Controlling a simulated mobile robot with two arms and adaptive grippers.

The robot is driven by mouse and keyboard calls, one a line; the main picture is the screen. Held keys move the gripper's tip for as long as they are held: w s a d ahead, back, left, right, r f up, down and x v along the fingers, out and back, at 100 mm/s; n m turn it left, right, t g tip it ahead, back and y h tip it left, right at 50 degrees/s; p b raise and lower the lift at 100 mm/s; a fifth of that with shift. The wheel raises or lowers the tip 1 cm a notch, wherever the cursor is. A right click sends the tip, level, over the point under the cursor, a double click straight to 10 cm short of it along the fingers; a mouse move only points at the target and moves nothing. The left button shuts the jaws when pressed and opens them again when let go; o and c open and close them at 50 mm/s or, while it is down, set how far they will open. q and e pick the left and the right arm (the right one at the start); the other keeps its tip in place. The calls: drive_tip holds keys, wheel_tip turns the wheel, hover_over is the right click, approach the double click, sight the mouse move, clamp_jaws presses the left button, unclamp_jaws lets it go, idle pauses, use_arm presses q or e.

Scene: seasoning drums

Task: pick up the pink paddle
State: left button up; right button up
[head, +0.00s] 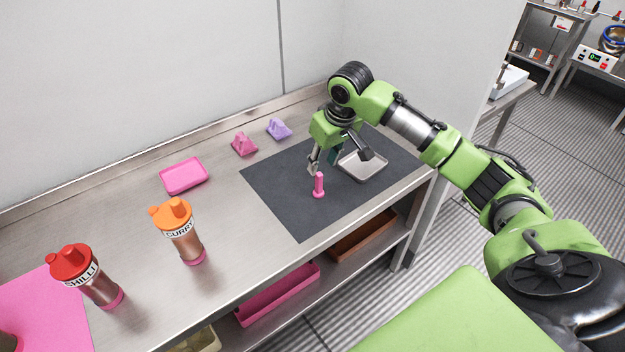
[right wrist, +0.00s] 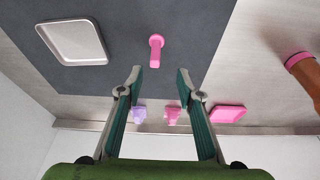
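My left gripper is not in view.
A metal tray (head: 380,174) sits right of the paddle on the mat. A pink block (head: 244,144), a purple block (head: 278,129) and a pink tray (head: 184,176) lie behind and left. Curry (head: 184,240) and chilli (head: 97,286) shakers stand left. A wall backs the table.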

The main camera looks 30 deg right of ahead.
sight(319, 174)
drive_tip(key=x, duration=0.4)
drive_tip(key=p+x, duration=0.1)
drive_tip(key=x, duration=0.2)
drive_tip(key=shift+w+d, duration=0.3)
drive_tip(key=shift+d, duration=0.05)
drive_tip(key=shift+p+x, duration=0.45)
drive_tip(key=shift+x, duration=0.4)
drive_tip(key=x, duration=0.4)
drive_tip(key=shift+d+f+p, duration=0.1)
drive_tip(key=shift+p, duration=0.3)
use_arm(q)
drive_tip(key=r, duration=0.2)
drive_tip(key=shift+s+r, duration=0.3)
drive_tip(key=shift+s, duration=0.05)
use_arm(e)
clamp_jaws()
